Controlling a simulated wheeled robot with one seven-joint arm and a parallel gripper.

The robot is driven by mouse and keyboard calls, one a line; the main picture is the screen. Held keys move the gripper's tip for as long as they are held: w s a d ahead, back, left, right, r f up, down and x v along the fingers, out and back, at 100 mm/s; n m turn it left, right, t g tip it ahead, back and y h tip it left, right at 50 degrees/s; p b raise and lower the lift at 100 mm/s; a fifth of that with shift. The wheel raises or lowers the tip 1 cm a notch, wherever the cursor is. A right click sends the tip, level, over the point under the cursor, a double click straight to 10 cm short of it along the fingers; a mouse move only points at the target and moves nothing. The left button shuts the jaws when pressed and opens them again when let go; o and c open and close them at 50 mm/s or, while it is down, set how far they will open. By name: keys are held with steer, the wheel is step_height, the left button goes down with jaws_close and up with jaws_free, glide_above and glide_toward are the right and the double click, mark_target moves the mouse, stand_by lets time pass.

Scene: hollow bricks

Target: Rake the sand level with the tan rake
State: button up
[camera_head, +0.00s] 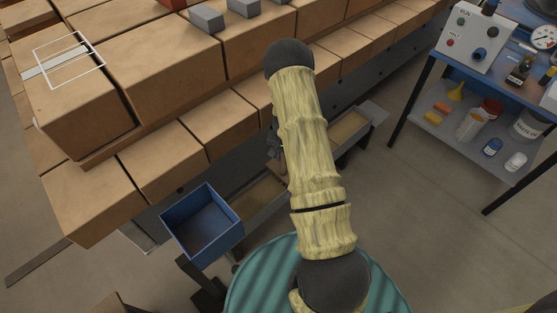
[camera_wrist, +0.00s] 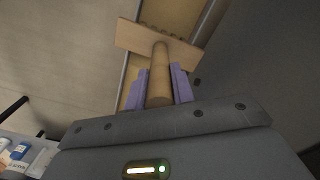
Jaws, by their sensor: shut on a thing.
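My gripper (camera_wrist: 160,85) has its two purple fingers shut on the round handle of the tan rake (camera_wrist: 155,40). The rake's wide head lies beyond the fingertips at the top of the wrist view, its toothed edge facing away. Behind the head, tan sand (camera_wrist: 185,15) shows in a narrow tray; I cannot tell whether the rake touches it. In the head view the sand shows left of my arm (camera_head: 262,193) and right of it (camera_head: 348,128). My arm covers the middle of the tray, and most of my gripper and the rake are hidden there.
A blue open bin (camera_head: 203,225) stands left of the sand tray. Stacked tan bricks (camera_head: 165,70) fill the upper left, with grey blocks (camera_head: 207,18) on top. Floor is clear at lower right.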

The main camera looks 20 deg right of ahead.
steer(key=shift+w+d, duration=0.1)
steer(key=shift+d, duration=0.2)
steer(key=w+d+b, duration=0.2)
steer(key=w+d, duration=0.1)
steer(key=d, duration=0.8)
steer(key=shift+w+d, duration=0.3)
steer(key=shift+w, duration=0.1)
stand_by(0.4)
steer(key=w+d+b, duration=0.3)
steer(key=d+b, duration=0.2)
steer(key=d, duration=0.6)
steer(key=shift+w+d+b, duration=0.2)
steer(key=shift+w+b, duration=0.15)
steer(key=shift+b, duration=0.05)
